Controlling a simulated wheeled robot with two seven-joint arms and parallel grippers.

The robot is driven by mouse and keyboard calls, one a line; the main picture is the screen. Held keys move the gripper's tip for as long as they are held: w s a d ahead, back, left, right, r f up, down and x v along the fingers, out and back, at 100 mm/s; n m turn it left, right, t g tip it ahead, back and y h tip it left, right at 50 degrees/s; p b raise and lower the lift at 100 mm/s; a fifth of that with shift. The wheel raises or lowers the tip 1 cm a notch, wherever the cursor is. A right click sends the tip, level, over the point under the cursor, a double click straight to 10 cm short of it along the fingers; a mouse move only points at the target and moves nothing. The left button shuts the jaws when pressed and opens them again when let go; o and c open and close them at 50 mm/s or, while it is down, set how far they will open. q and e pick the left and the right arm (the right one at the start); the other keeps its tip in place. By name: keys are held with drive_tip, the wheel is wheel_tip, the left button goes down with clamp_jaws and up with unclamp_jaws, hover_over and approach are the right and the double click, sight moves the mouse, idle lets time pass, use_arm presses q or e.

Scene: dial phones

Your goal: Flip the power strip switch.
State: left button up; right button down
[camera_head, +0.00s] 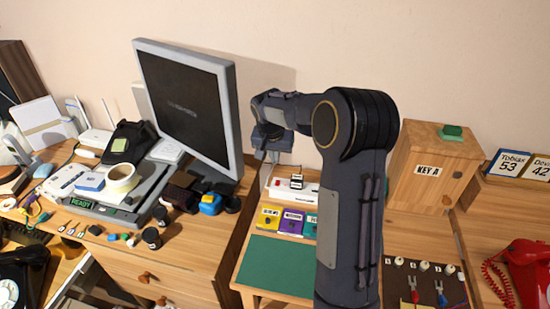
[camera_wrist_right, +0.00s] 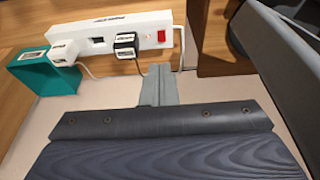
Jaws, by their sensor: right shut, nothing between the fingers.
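The white power strip (camera_head: 303,195) lies on the desk behind the coloured boxes. In the right wrist view the power strip (camera_wrist_right: 102,33) holds plugs with cables, and its red switch (camera_wrist_right: 162,37) sits near the right end, with a small reddish light beside it. My right gripper (camera_head: 267,154) is above and just behind the strip's left part in the head view. In the wrist view the right gripper (camera_wrist_right: 160,72) is shut and empty, its tips close to the switch; I cannot tell whether they touch. My left gripper is out of view.
A monitor (camera_head: 185,105) stands left of my right arm. Yellow, purple and teal boxes (camera_head: 292,221) stand in front of the strip, with a green mat (camera_head: 275,265) nearer. A wooden key box (camera_head: 430,170) and red phone (camera_head: 530,270) are to the right.

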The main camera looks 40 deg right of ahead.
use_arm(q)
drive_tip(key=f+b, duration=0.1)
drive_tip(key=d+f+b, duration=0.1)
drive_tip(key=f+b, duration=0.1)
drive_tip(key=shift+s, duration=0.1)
use_arm(e)
drive_tip(key=shift+w+d+r+t+h, duration=0.25)
drive_tip(key=shift+w+d+t+h, duration=0.05)
drive_tip(key=shift+w+d, duration=0.25)
approach(278, 181)
drive_tip(key=x, duration=0.3)
drive_tip(key=p+x, duration=0.1)
drive_tip(key=x, duration=0.1)
drive_tip(key=shift+w+d+r, duration=0.1)
drive_tip(key=shift+w+d, duration=0.2)
drive_tip(key=shift+d, duration=0.05)
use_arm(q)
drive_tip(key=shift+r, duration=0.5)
use_arm(e)
drive_tip(key=shift+x, duration=0.85)
drive_tip(key=shift+s+a, duration=0.1)
drive_tip(key=shift+a, duration=0.05)
